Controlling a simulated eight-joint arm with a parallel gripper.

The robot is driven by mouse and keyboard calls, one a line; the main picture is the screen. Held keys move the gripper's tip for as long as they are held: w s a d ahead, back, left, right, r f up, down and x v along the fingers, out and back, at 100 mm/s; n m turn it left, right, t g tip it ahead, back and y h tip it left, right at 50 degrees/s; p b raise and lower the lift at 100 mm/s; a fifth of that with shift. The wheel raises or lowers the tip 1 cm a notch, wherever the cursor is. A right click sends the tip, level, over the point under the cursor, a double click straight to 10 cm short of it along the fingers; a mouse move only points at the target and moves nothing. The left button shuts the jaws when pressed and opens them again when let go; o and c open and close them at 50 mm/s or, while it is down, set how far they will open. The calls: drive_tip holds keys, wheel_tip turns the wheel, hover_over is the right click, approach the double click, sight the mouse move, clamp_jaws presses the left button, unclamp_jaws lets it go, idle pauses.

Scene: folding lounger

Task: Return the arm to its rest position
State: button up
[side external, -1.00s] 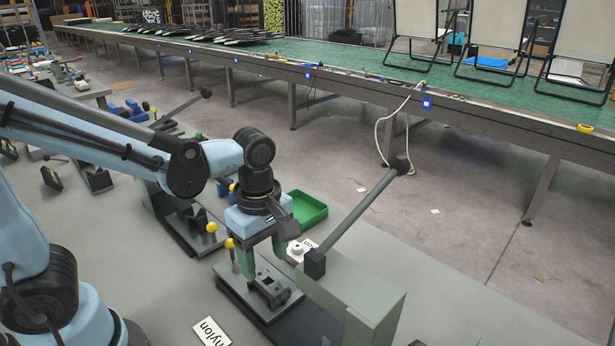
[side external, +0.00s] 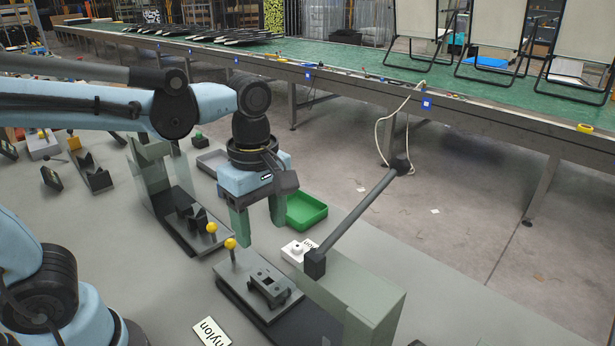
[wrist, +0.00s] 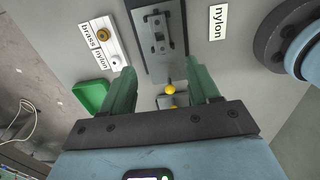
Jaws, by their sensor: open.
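My gripper (side external: 260,219) has green fingers spread apart with nothing between them. In the side external view it hangs, pointing down, above and behind the grey fixture (side external: 263,285) with a dark clamp block on it. In the wrist view the two fingers (wrist: 164,88) sit either side of the yellow knob (wrist: 170,89) at the end of the fixture. The fingers appear clear of the fixture.
A grey press body with a long lever (side external: 358,213) stands right of the fixture. A green tray (side external: 306,209) lies behind, a white brass/nylon block (side external: 297,251) beside the lever. Another fixture (side external: 187,216) stands to the left. A "nylon" label (side external: 211,331) lies in front.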

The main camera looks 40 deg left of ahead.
drive_tip(key=a+m+t, duration=0.2)
drive_tip(key=m, duration=0.4)
drive_tip(key=a+f+m+t, duration=0.1)
drive_tip(key=m+t, duration=0.1)
drive_tip(key=m, duration=0.4)
drive_tip(key=a+m+t, duration=0.2)
drive_tip(key=m+t, duration=0.1)
drive_tip(key=m, duration=0.2)
drive_tip(key=shift+w+a+f+m, duration=0.25)
drive_tip(key=shift+a+f+m, duration=0.05)
drive_tip(key=shift+m, duration=0.1)
